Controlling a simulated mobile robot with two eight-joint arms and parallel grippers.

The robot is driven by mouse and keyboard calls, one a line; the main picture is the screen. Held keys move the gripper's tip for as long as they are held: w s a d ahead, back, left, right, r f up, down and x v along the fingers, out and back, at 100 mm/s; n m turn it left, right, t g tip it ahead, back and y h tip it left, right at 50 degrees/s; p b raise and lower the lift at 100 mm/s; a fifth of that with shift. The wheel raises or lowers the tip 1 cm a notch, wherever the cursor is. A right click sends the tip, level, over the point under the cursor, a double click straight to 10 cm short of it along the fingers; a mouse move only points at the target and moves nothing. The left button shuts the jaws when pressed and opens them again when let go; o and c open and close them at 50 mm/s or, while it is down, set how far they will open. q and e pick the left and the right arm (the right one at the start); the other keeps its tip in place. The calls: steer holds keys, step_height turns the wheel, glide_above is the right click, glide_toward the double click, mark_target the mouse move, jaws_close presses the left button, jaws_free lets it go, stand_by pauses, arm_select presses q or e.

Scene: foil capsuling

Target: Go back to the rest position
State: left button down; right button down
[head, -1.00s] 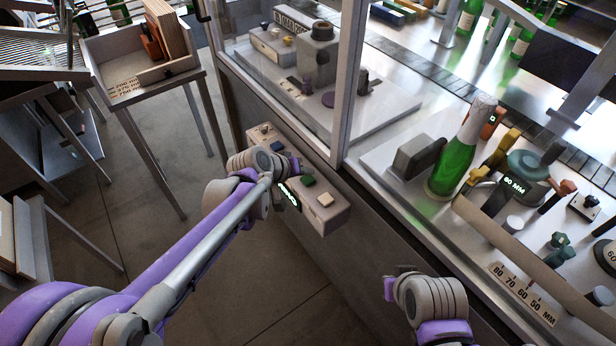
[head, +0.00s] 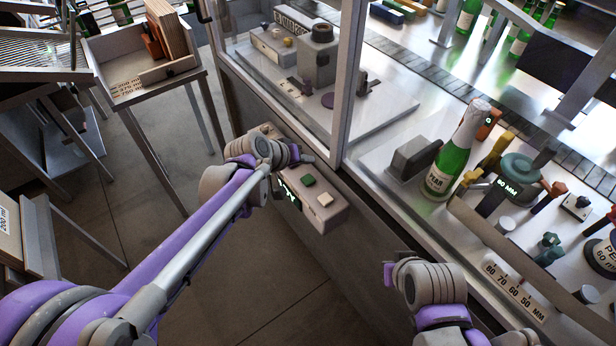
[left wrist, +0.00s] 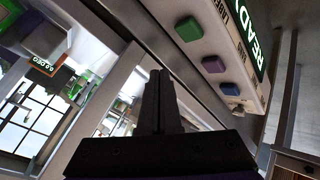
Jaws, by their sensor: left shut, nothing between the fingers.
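My left gripper (head: 307,158) is over the control box on the front of the machine in the head view. In the left wrist view its two dark fingers (left wrist: 160,100) are together with nothing between them. My left gripper looks apart from the buttons. My right gripper (head: 388,274) is at the lower right of the head view, in front of the bench edge; its fingers are too small and turned away to read.
A green foil-topped bottle (head: 447,165) stands on the machine bench. A glass-windowed guard frame (head: 345,80) rises beside the control box. A wooden tray on a stand (head: 150,95) is at the upper left. The floor between is clear.

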stand_by(0.6)
arm_select(q)
steer(key=s+a+f+y, duration=0.1)
steer(key=s+a+y, duration=0.1)
steer(key=s+a, duration=0.3)
steer(key=s+a+f+y, duration=0.1)
steer(key=s+a, duration=0.5)
steer(key=s, duration=0.6)
steer(key=s+a+f+g+y, duration=0.1)
steer(key=s+a+f+y, duration=0.1)
steer(key=s+a, duration=0.4)
steer(key=s+y, duration=0.1)
steer(key=s, duration=0.2)
steer(key=shift+s+m, duration=0.3)
steer(key=shift+f, duration=0.1)
stand_by(2.4)
